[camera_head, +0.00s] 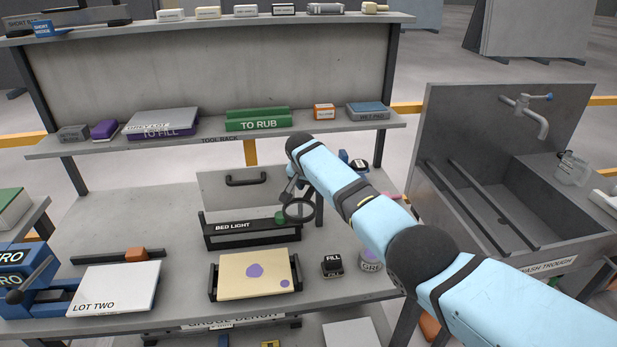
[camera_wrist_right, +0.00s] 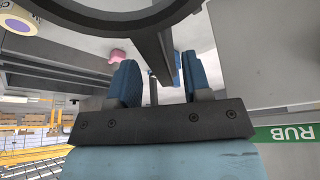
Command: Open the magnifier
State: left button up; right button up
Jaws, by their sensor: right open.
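The magnifier (camera_head: 299,210) is a dark round ring on a dark arm, above the bench behind the BED LIGHT housing (camera_head: 238,228). In the right wrist view its ring (camera_wrist_right: 118,20) cuts across the top, and a dark bar (camera_wrist_right: 152,50) runs down from it towards my jaws. My right gripper (camera_head: 292,190) is right beside the ring in the head view, partly hidden by my arm. In the wrist view my right gripper (camera_wrist_right: 158,80) has its blue fingers apart, with the bar seen between them. I cannot tell whether they touch it. My left gripper is not in view.
A cream plate (camera_head: 240,278) with purple spots lies in front of the light. The tool rack (camera_head: 215,140) rises behind; the wash trough (camera_head: 510,200) is at right.

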jog(key=v, duration=1.3)
jog(key=shift+r+b, duration=0.3)
jog(key=shift+s, duration=0.1)
